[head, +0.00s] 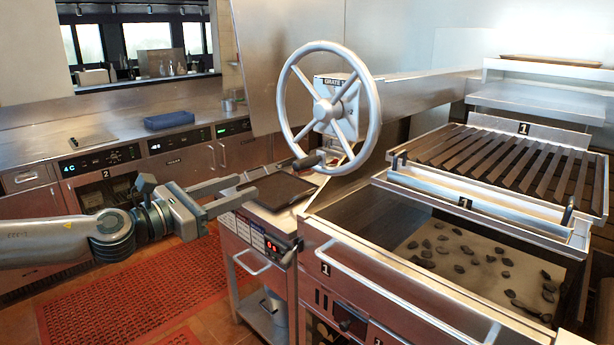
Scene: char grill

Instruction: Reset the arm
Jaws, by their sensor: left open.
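My left arm comes in from the left at mid height. My left gripper (250,190) is open and empty, its two long fingers pointing right, in front of the dark tray on the side counter. The fingertips are close to the lower left of the big grey handwheel (374,100) and its dark knob (310,160); I cannot tell whether they touch, but nothing is held between them. My right gripper is not in view.
The char grill has a slatted grate (500,160) at the right and an open firebox (450,255) with scattered coals. A dark tray (285,190) lies on the side counter. A blue tray (169,120) sits on the back counter. A red mat (120,305) covers the floor.

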